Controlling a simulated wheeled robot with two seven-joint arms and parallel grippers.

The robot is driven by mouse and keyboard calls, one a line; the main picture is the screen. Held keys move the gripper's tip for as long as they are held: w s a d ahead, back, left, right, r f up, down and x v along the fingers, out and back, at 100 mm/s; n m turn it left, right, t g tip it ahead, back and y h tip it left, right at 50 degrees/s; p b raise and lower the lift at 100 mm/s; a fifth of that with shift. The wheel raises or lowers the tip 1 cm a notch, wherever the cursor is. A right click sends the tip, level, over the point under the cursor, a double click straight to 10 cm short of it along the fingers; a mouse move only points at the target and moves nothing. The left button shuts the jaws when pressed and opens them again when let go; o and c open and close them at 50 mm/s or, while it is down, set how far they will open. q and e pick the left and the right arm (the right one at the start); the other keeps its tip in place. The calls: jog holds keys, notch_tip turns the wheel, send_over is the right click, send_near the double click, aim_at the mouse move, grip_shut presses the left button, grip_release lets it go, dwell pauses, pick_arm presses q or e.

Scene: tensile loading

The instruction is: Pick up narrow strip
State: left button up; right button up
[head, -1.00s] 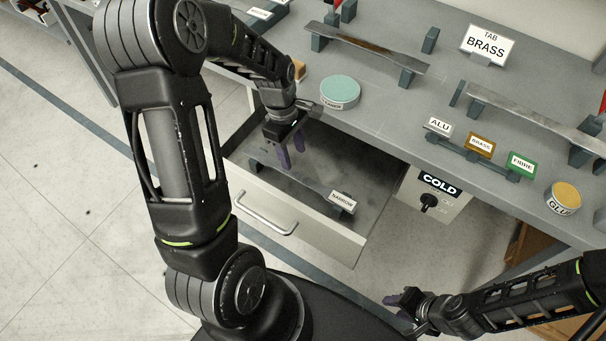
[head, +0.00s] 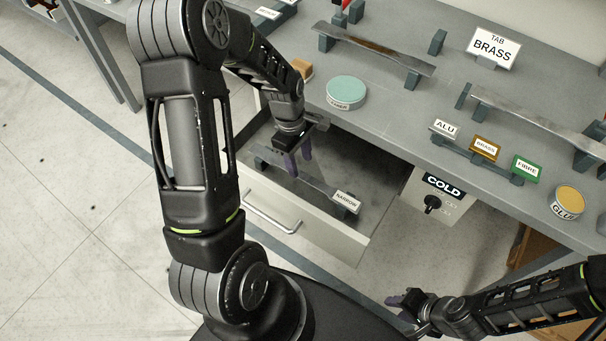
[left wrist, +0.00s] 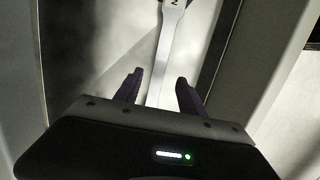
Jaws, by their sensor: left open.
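The narrow strip (head: 316,183) is a grey metal bar with a thin middle. It lies in the open drawer (head: 335,238), beside a white label reading NARROW (head: 346,201). In the left wrist view the strip (left wrist: 167,45) has a wide end marked 2. My left gripper (head: 298,162) is over the drawer, open and empty, and hides part of the strip. In the left wrist view the strip's thin part runs between its two fingertips (left wrist: 158,82); the height gap is hard to judge. My right gripper (head: 402,304) is at the lower right, away from the drawer.
The grey bench (head: 390,120) overhangs the drawer. It carries a teal round tin (head: 346,90), longer strips on stands, a glue tin (head: 567,201) and several tab labels. Drawer walls lie close around my left gripper.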

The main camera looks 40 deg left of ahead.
aim_at(303, 175)
pick_arm(q)
jog(key=f, duration=0.4)
jog(key=shift+w+d+p, duration=0.1)
jog(key=shift+d+p, duration=0.15)
jog(key=shift+p, duration=0.05)
grip_shut()
dwell(0.6)
dwell(0.9)
